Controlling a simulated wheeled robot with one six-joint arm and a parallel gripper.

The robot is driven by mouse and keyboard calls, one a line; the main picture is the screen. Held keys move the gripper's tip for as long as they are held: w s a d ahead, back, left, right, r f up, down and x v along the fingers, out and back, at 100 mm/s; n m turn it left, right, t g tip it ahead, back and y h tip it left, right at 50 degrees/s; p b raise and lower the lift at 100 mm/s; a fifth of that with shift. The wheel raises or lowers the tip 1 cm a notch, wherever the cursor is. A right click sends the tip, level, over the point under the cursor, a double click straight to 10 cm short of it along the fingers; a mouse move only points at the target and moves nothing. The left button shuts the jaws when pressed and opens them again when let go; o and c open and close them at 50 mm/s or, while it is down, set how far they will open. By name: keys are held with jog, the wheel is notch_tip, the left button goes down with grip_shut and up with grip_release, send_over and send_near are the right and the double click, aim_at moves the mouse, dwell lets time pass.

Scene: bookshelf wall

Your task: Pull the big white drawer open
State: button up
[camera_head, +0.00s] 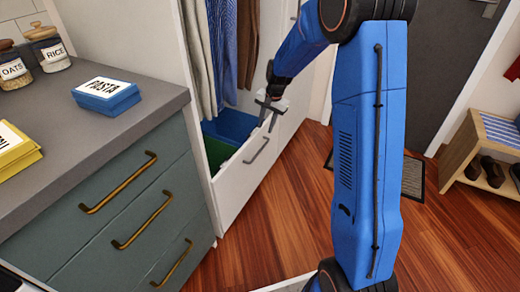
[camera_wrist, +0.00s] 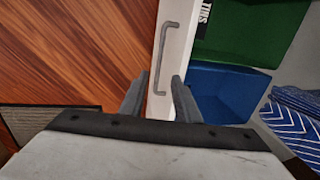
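The big white drawer (camera_head: 240,183) at the bottom of the wardrobe stands out from it, so its inside shows from above. Its grey bar handle (camera_head: 257,150) is on the front face; the handle also shows in the wrist view (camera_wrist: 163,60). My gripper (camera_head: 268,118) is above the drawer's front, near the handle. In the wrist view my gripper (camera_wrist: 158,85) has its two fingers spread, with nothing held. The handle's near end appears between the fingers there; I cannot tell any contact.
A blue bin (camera_head: 230,126) and a green bin (camera_head: 217,153) sit inside the drawer. Clothes (camera_head: 228,50) hang above it. A green-grey cabinet (camera_head: 120,215) with brass handles stands to the left. The wooden floor (camera_head: 283,205) before the drawer is clear.

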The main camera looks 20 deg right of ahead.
aim_at(259, 152)
jog(key=f, duration=0.5)
jog(key=w+a+f, duration=0.1)
jog(key=f, duration=0.4)
jog(key=w+a+f, duration=0.1)
jog(key=f, duration=0.4)
jog(key=shift+f, duration=0.1)
grip_shut()
